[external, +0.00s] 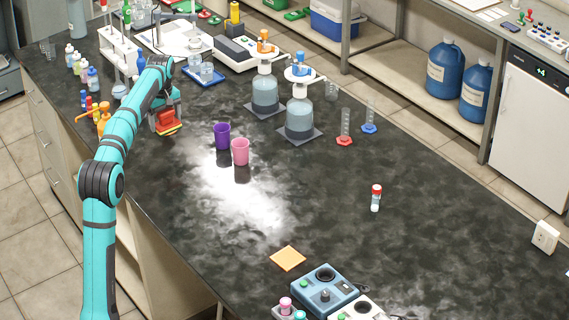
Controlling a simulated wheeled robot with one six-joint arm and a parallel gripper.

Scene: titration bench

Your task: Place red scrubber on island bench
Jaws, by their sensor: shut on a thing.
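The red scrubber (167,122) is a red block with a yellow layer along its lower side. It is at the far left part of the dark island bench (330,190). My gripper (165,108) is above it, pointing down, and is shut on it. The arm reaches in from the lower left. The scrubber is close to the bench top; I cannot tell whether it touches it. The fingertips are partly hidden by the scrubber and the arm.
A purple cup (222,136) and a pink cup (240,152) stand right of the gripper. An orange pump bottle (103,118) is just left of it. A blue tray (205,75) with beakers lies behind. The bench middle is mostly clear around a red-capped vial (376,198).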

